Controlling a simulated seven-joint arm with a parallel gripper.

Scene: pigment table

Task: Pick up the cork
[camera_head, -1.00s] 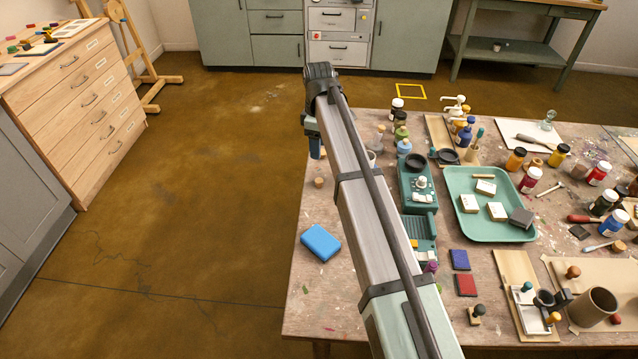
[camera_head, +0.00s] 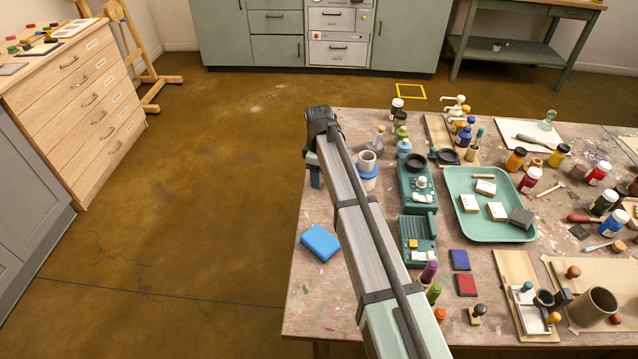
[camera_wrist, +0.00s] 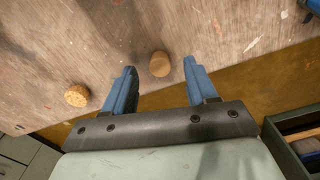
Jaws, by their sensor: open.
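In the wrist view, my gripper (camera_wrist: 158,75) is open, with its two blue fingers pointing at the table. A speckled orange-brown cork (camera_wrist: 77,96) stands on the wood to the left of the left finger, outside the jaws. A smoother tan round piece (camera_wrist: 160,64) lies in the gap between the fingertips; nothing shows it being gripped, and I cannot tell its material. In the head view, a blue finger of my gripper (camera_head: 315,178) shows at the table's left edge. The arm hides the fingertips' surroundings there, and no cork is clearly visible.
The wooden table's edge (camera_wrist: 240,85) runs close beyond the fingers, with floor past it. In the head view, a blue sponge (camera_head: 321,243) lies nearer the front.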

